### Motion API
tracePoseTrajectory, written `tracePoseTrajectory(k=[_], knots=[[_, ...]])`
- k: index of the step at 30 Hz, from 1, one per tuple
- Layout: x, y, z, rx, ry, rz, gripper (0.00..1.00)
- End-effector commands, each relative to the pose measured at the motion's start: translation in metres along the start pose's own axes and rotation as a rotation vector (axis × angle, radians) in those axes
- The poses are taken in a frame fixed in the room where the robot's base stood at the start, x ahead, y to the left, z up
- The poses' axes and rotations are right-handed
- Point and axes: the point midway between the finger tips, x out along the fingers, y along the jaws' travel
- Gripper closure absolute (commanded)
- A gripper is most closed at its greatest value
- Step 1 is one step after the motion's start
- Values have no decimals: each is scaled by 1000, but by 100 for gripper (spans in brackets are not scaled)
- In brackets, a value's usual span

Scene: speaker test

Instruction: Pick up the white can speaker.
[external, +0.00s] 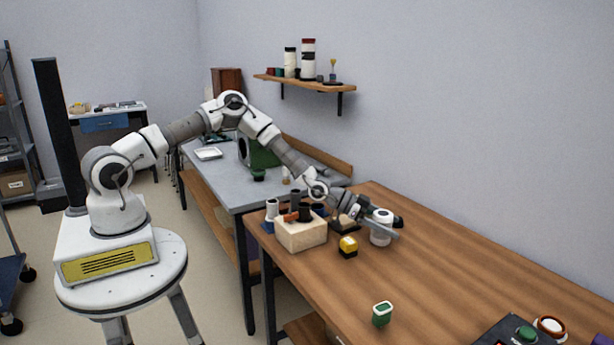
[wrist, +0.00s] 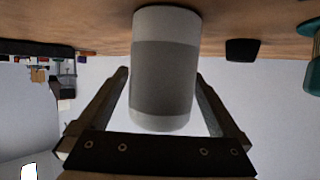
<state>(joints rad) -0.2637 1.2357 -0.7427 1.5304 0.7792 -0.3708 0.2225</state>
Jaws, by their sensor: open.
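The white can speaker (external: 380,238) stands upright on the wooden table, with part of it hidden behind my gripper (external: 384,225). In the wrist view the speaker (wrist: 165,65) is a pale cylinder with a wide grey band, and the picture is upside down. My gripper (wrist: 162,74) is open, with one finger on each side of the speaker. A gap shows between each finger and the speaker's lower-picture end, and I see no grip on it.
A pale wooden box (external: 301,235) with dark items is to the left. A green item (external: 382,313) is nearer the front edge. The table's right middle is clear.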

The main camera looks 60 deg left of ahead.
Motion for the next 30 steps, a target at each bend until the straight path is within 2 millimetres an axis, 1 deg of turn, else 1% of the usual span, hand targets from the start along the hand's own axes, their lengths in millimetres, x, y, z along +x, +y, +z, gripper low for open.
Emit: tracePoseTrajectory(k=[3, 10, 11, 12, 14, 15, 17, 18, 23, 27, 30], knots=[[8, 0, 0, -1, -1, 0, 0], [8, 0, 0, -1, -1, 0, 0], [8, 0, 0, -1, -1, 0, 2], [8, 0, 0, -1, -1, 0, 9], [8, 0, 0, -1, -1, 0, 20], [8, 0, 0, -1, -1, 0, 27], [8, 0, 0, -1, -2, 0, 38], [8, 0, 0, -1, -2, 0, 45], [8, 0, 0, -1, -2, 0, 74], [8, 0, 0, 0, -2, -1, 99], [8, -1, -1, 0, 0, -1, 100]])
